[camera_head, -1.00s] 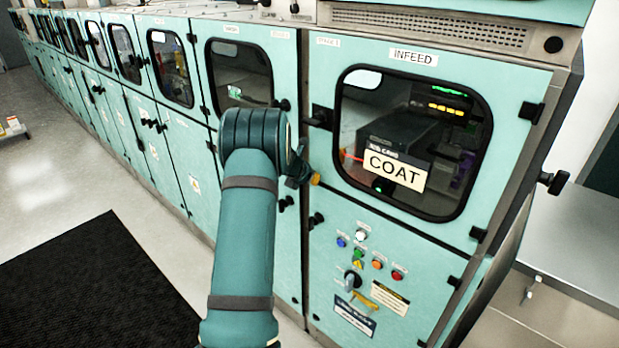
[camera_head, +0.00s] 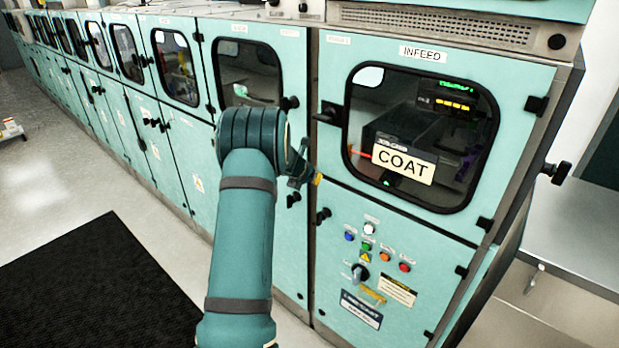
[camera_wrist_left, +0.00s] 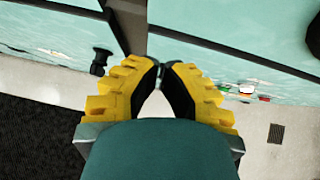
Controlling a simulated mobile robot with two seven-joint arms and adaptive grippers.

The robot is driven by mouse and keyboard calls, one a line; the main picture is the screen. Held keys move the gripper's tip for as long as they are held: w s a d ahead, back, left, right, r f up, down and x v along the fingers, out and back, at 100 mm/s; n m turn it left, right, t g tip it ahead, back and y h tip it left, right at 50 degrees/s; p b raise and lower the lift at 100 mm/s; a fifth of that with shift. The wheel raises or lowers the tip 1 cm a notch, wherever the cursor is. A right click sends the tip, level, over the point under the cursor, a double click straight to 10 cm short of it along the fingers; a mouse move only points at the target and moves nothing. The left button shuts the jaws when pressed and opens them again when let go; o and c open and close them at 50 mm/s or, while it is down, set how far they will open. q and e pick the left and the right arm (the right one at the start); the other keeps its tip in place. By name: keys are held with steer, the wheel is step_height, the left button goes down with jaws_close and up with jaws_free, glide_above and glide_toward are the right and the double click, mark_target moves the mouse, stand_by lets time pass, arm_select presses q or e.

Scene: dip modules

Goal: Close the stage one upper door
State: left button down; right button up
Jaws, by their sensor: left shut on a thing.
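The upper door (camera_head: 515,78) labelled INFEED is teal, with a dark window and a COAT sign (camera_head: 403,164). It looks flush with the cabinet front; any slight gap is too small to tell. Its black handle (camera_head: 328,114) is at its left edge. My left gripper (camera_head: 316,179) is by the door's lower left corner, below the handle and apart from it. In the left wrist view its yellow-and-black fingers (camera_wrist_left: 161,68) are drawn together at their tips, near the seam between the doors. What they hold is hidden. My right gripper is out of view.
The lower door (camera_head: 420,250) below has buttons, a rotary switch (camera_head: 360,272) and a black knob (camera_head: 323,215). More teal cabinets (camera_head: 190,150) run off to the left. A black mat (camera_head: 100,290) lies on the floor. A grey bench (camera_head: 570,240) stands at the right.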

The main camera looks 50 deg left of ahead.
arm_select(q)
steer(key=a+v, duration=0.1)
steer(key=v, duration=0.8)
steer(key=shift+s+r, duration=0.15)
steer(key=shift+s, duration=0.4)
steer(key=shift+d, duration=0.15)
